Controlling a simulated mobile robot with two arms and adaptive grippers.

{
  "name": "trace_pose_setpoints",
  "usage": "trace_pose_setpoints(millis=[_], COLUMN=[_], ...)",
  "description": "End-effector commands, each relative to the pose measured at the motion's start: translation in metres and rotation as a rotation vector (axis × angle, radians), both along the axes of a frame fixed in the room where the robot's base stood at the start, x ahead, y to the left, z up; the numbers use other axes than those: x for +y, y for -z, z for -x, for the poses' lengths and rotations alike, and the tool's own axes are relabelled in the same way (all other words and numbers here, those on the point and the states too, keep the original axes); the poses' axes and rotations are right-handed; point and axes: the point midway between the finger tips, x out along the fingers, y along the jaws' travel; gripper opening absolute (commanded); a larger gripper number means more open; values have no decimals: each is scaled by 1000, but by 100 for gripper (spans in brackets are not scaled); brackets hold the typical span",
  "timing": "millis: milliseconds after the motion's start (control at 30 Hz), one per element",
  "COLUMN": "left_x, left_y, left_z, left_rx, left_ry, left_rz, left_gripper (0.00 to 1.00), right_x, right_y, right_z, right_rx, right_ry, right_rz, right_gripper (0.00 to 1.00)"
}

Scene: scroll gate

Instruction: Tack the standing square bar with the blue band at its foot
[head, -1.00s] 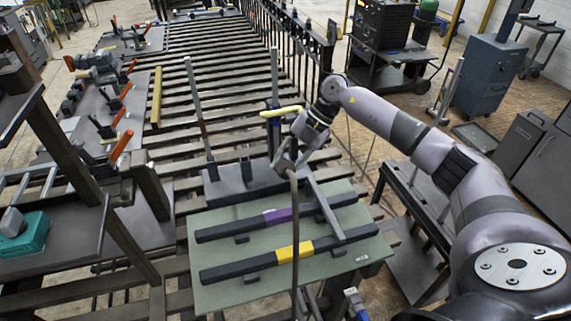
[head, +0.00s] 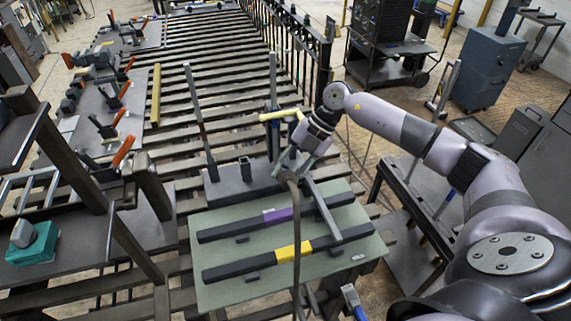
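A standing square bar (head: 273,78) rises from the back of a dark base plate (head: 232,192). A bluish part shows low on it, but the foot and band are partly hidden behind a yellow piece and my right arm. Another tall bar (head: 198,110) stands at the plate's left, leaning slightly, with a short dark post (head: 246,169) between them. My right gripper (head: 287,168) is just right of and in front of the blue-banded bar, pointing down. A dark hose (head: 296,245) hangs from it. Its fingers are too small and covered to read. My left gripper is out of view.
A green table (head: 215,292) in front holds dark bars with a purple band (head: 278,215) and a yellow band (head: 293,252). A grey bar (head: 323,212) lies across near its right side. A yellow bar (head: 156,95) lies on the slatted bed. Tool benches stand left.

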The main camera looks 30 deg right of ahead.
Motion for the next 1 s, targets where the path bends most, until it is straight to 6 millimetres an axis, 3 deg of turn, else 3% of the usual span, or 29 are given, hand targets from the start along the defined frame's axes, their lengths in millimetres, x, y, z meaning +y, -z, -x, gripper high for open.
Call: trace_pose_setpoints(millis=[33, 600, 1000], left_x=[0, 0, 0], left_y=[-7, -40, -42], left_z=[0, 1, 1], left_rx=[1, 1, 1], left_ry=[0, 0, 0], left_rz=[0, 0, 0], left_gripper=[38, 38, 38], right_x=[1, 15, 17], right_y=[-8, -38, -40], right_z=[2, 30, 34], right_rx=[-5, -11, -13], right_ry=[0, 0, 1], right_rz=[-1, -2, -2], right_gripper=[0, 0, 0])
